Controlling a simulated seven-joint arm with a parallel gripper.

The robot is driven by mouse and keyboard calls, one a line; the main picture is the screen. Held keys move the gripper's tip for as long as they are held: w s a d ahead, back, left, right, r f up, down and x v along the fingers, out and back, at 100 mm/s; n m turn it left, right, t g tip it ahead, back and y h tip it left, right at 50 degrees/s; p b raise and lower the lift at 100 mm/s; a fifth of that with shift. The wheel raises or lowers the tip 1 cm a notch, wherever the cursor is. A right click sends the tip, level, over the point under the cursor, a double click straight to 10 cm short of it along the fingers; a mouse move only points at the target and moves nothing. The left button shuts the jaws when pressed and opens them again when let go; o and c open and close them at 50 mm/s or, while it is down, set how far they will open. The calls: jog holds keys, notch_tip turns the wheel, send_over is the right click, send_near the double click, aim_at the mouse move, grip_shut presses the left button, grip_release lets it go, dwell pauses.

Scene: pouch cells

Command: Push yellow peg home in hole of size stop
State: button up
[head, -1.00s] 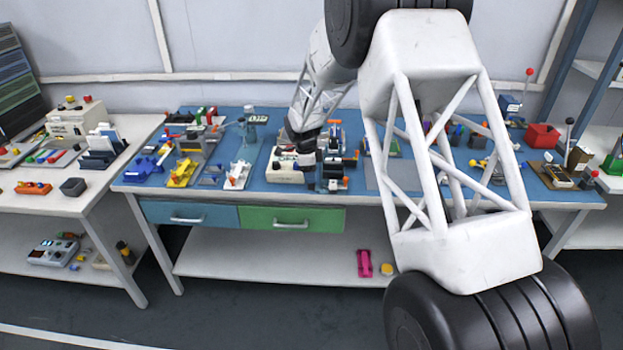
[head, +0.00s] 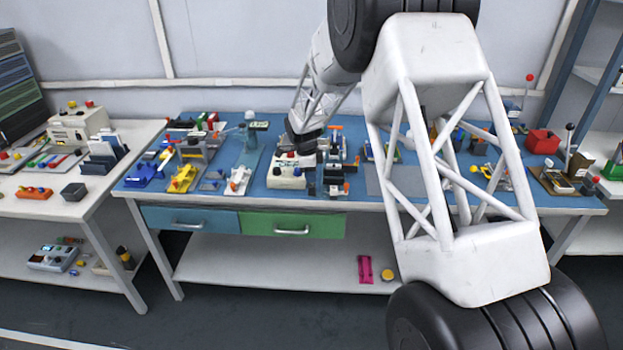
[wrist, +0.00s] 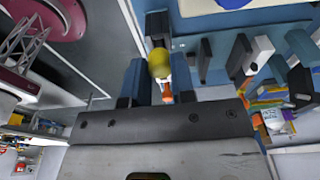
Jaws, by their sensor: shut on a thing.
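In the wrist view my gripper (wrist: 158,75) has its two dark fingers on either side of a yellow peg (wrist: 159,63) with a rounded end. I take the gripper to be shut on this peg. A small orange piece (wrist: 167,95) shows just below it. A dark block (wrist: 157,24) stands right beyond the peg; I cannot tell whether it is the size stop, and no hole shows. In the head view my gripper (head: 303,143) is low over the blue bench, by a white device (head: 287,172); the peg is not distinguishable there.
Several grey blocks (wrist: 240,56) stand to the right in the wrist view. In the head view, the blue bench (head: 221,163) is crowded with small fixtures. A yellow fixture (head: 183,179) and a white one (head: 238,182) lie left of the gripper. My arm hides part of the bench's right half.

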notch_tip(320, 180, up, 8)
jog(key=shift+r, duration=0.2)
dwell(0.4)
dwell(0.4)
jog(key=d, duration=0.7)
jog(key=shift+s+d, duration=0.3)
jog(key=shift+s, duration=0.05)
jog(key=shift+f, duration=2.8)
jog(key=shift+f, duration=2.1)
dwell(0.7)
